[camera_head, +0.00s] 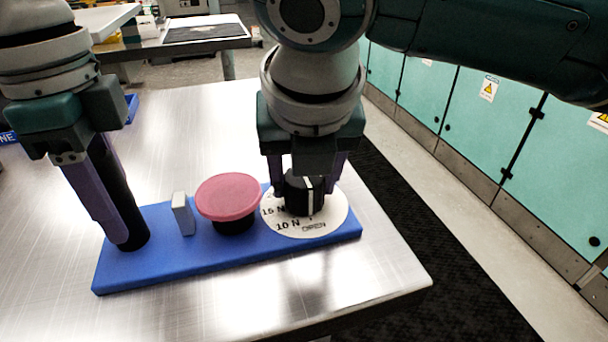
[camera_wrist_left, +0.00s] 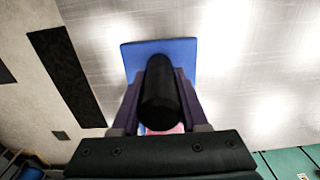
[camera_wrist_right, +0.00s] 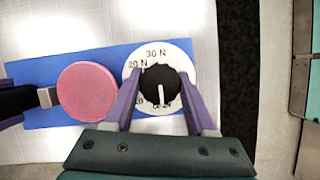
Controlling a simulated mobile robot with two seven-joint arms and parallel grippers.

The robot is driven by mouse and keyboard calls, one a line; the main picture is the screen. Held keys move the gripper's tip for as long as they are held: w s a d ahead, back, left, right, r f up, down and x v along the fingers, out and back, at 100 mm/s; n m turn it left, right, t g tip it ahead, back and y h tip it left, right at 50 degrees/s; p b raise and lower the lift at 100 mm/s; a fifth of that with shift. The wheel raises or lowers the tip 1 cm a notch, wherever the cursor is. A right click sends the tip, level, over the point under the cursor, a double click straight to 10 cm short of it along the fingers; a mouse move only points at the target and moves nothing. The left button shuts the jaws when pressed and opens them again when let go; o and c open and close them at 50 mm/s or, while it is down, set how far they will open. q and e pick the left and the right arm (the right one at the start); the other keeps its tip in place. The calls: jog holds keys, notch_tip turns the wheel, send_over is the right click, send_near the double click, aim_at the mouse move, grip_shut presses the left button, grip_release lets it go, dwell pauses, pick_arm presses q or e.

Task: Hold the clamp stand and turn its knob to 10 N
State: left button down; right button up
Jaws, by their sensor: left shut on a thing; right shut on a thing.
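The clamp stand has a blue base (camera_head: 180,272) lying flat on the table, a black upright post (camera_head: 131,226), a small grey block (camera_head: 183,214) and a pink disc (camera_head: 228,196) on a black foot. At its right end is a white dial (camera_head: 335,213) with a black knob (camera_head: 304,196). The knob's white line points toward the front edge, close to OPEN; 10 N is just left of it. My left gripper (camera_head: 112,222) is shut on the post (camera_wrist_left: 160,95). My right gripper (camera_wrist_right: 160,103) is shut around the knob (camera_wrist_right: 158,78) from above.
The steel table (camera_head: 370,290) is bare around the base, with its right edge close to the dial. A blue bin (camera_head: 131,108) is at the back left. Teal cabinets (camera_head: 470,110) stand across a dark floor mat (camera_head: 420,240) on the right.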

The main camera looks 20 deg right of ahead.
jog(key=shift+c, duration=1)
grip_shut()
jog(key=m, duration=0.2)
jog(key=m+h, duration=0.1)
jog(key=m, duration=0.1)
jog(key=shift+a+m+g+h, duration=0.1)
jog(key=shift+m+g+h, duration=0.2)
jog(key=shift+g, duration=0.1)
jog(key=m+g+h, duration=0.1)
jog(key=m, duration=0.3)
jog(key=o, duration=1.1)
grip_release()
jog(key=shift+r, duration=0.1)
